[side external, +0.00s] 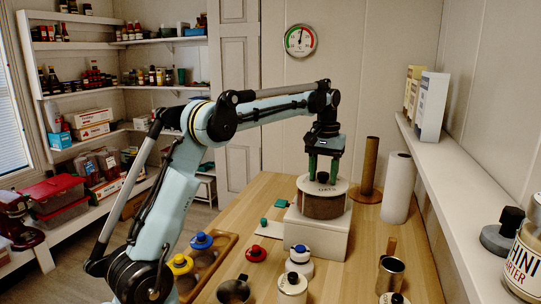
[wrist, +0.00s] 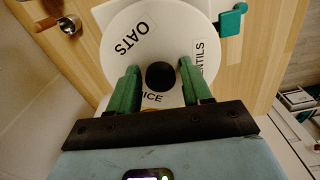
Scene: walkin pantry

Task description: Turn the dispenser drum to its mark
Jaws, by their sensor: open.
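The dispenser drum (side external: 323,205) is a brown cylinder with a round white top, on a white box. In the wrist view its white top (wrist: 165,25) carries labels reading OATS, LENTILS and RICE, the last two partly covered by my fingers. A black knob (wrist: 160,76) stands at its centre. A teal tab (wrist: 232,20) sits beside the drum's rim at upper right, on the side nearest the LENTILS label; it also shows in the side view (side external: 281,203). My gripper (side external: 322,172) is open just over the drum top, its green fingers on either side of the knob, with gaps visible.
A paper towel roll (side external: 397,188) and a brown roll on a holder (side external: 369,170) stand behind and right of the drum. Several jars, including one with a blue lid (side external: 299,255), and a metal cup (side external: 390,275) stand in front. A shelf (side external: 440,190) runs along the right wall.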

